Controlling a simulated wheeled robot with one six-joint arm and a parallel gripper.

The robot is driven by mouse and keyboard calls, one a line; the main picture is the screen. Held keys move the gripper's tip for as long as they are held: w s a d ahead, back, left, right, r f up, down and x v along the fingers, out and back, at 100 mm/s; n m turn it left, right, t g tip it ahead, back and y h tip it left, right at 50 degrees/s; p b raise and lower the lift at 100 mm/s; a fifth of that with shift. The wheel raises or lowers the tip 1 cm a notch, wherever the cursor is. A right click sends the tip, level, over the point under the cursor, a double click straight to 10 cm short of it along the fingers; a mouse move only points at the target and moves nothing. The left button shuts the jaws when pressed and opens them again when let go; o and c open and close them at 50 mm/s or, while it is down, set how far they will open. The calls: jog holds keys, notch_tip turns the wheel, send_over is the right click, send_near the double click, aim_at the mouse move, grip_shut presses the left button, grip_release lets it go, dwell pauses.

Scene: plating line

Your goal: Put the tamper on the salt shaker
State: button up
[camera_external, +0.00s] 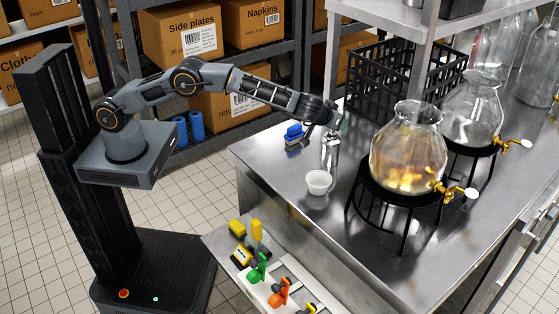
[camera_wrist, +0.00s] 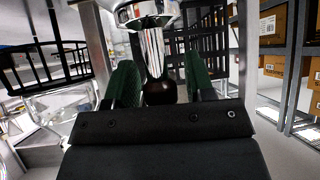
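The tamper (camera_wrist: 153,50) shows in the wrist view as a tapered chrome stem with a dark round knob, between the green fingers of my gripper (camera_wrist: 161,84). In the external view my gripper (camera_external: 334,121) is above the shiny steel salt shaker (camera_external: 330,155) on the steel table. The tamper is hard to separate from the shaker there; contact between them is unclear.
A white cup (camera_external: 318,183) stands just in front of the shaker. A blue object (camera_external: 293,134) lies to its left. Glass dispensers (camera_external: 407,150) on black stands are at right. A black crate (camera_external: 385,75) is behind. The table's left front is clear.

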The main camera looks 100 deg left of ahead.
jog(key=shift+o, duration=0.4)
jog(key=shift+r, duration=0.15)
jog(key=shift+r+p, duration=0.15)
jog(key=shift+p, duration=0.15)
jog(key=b+v, duration=0.4)
jog(key=v, duration=0.7)
jog(key=s+a+r+m+g+h, duration=0.1)
jog(key=s+r+m+h, duration=0.2)
jog(key=s, duration=0.7)
jog(key=s+f+m+h, duration=0.1)
jog(key=s+m+h, duration=0.1)
jog(key=s, duration=0.8)
jog(key=s+d+f+m+h, duration=0.1)
jog(key=s+f+m, duration=0.1)
jog(key=s, duration=0.8)
jog(key=s+f+m+h, duration=0.1)
jog(key=s+m+h, duration=0.1)
jog(key=s, duration=0.8)
jog(key=shift+s+d+f+m+g+h, duration=0.2)
jog(key=shift+d+f+m+g+h, duration=0.15)
jog(key=shift+m, duration=0.55)
